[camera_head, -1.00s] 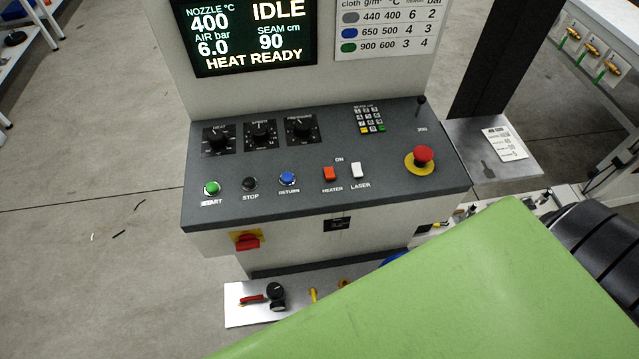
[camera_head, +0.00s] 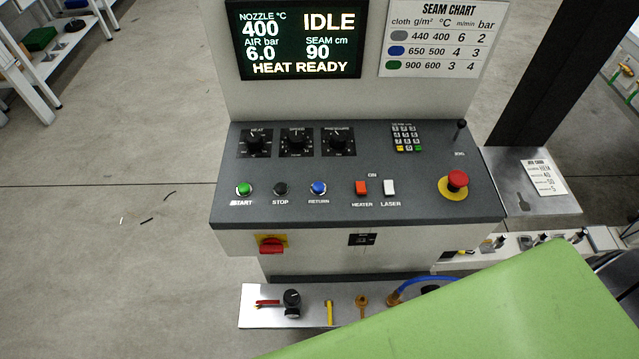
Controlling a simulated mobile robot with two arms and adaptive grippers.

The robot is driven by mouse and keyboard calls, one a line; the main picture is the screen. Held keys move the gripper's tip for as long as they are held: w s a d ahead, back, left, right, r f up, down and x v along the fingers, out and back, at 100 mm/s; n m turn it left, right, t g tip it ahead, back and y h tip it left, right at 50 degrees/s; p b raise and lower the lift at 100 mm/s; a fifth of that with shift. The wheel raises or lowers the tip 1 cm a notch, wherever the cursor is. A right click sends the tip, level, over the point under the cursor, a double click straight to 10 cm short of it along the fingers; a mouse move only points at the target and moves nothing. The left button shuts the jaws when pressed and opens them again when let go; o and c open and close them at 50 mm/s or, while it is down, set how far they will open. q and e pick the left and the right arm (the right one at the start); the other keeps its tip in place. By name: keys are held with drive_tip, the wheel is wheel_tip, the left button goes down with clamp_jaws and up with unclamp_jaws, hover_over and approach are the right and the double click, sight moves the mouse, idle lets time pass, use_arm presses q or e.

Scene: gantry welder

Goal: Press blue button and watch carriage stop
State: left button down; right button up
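The blue button (camera_head: 318,188), labelled RETURN, sits on the sloped dark control panel (camera_head: 420,212). To its left are the black STOP button (camera_head: 280,188) and the green START button (camera_head: 244,188). The screen (camera_head: 300,42) above reads IDLE and HEAT READY, with nozzle 400, air 6.0 and seam 90. No carriage can be made out in this view. Neither of my grippers shows, and nothing touches the blue button.
A red emergency stop (camera_head: 458,180) is at the panel's right. Heater (camera_head: 361,188) and laser (camera_head: 390,187) switches sit beside the blue button. A large green surface (camera_head: 480,310) fills the lower right.

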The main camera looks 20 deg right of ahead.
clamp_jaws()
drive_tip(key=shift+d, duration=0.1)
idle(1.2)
